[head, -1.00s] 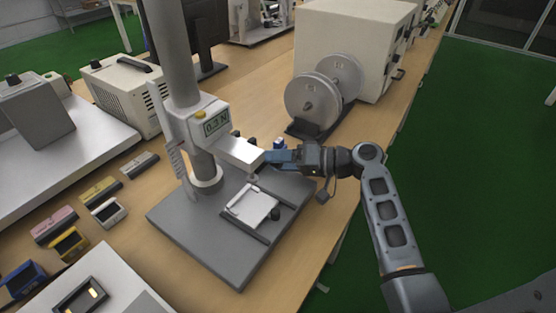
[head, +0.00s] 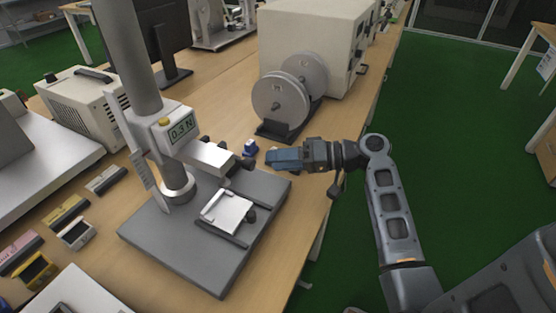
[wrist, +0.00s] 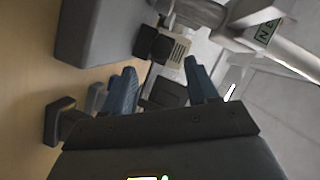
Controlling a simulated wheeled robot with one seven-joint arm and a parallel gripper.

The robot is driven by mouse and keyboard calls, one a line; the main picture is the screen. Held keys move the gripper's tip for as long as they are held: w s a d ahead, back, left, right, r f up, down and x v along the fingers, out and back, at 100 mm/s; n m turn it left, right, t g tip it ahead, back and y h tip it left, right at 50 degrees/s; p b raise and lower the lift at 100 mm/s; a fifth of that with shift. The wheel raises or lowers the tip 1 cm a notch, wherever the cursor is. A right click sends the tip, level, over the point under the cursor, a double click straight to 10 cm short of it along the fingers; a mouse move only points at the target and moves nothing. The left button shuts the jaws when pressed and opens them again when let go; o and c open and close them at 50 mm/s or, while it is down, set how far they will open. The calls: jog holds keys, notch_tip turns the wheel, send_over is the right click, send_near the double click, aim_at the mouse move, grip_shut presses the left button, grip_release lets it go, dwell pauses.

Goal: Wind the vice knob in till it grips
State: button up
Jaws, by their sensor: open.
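The vice (head: 213,230) sits on the grey base plate of the test stand, with a flat white piece (head: 228,211) between its dark bars. Its small dark knob (head: 251,216) is on the right side. My gripper (head: 270,160) is open, up and to the right of the vice in the head view, apart from the knob. In the wrist view its two blue fingers (wrist: 163,80) stand apart, with a dark block behind the gap. I cannot tell whether that block is part of the vice. Nothing appears held.
The test stand's gauge (head: 180,130) reads 0.3 N, and its arm overhangs the vice. A small blue-and-white item (head: 250,147) stands on the table behind my gripper. A spool holder (head: 281,97) and a large beige box (head: 310,40) are farther back. Several small blocks lie left of the stand.

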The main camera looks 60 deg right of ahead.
aim_at(254, 164)
jog(key=shift+a+r+n+p, duration=0.2)
jog(key=shift+r+n+p, duration=0.05)
jog(key=shift+n+p, duration=0.05)
jog(key=shift+s+a+n+g+h+p, duration=0.2)
jog(key=shift+n+g+h+p, duration=0.1)
jog(key=shift+n+p, duration=0.15)
jog(key=shift+x, duration=3.9)
jog(key=shift+d, duration=0.1)
jog(key=shift+c, duration=0.2)
jog(key=c, duration=1)
jog(key=shift+m+y, duration=0.5)
jog(key=shift+m, duration=0.35)
jog(key=o, duration=1)
jog(key=shift+o, duration=0.2)
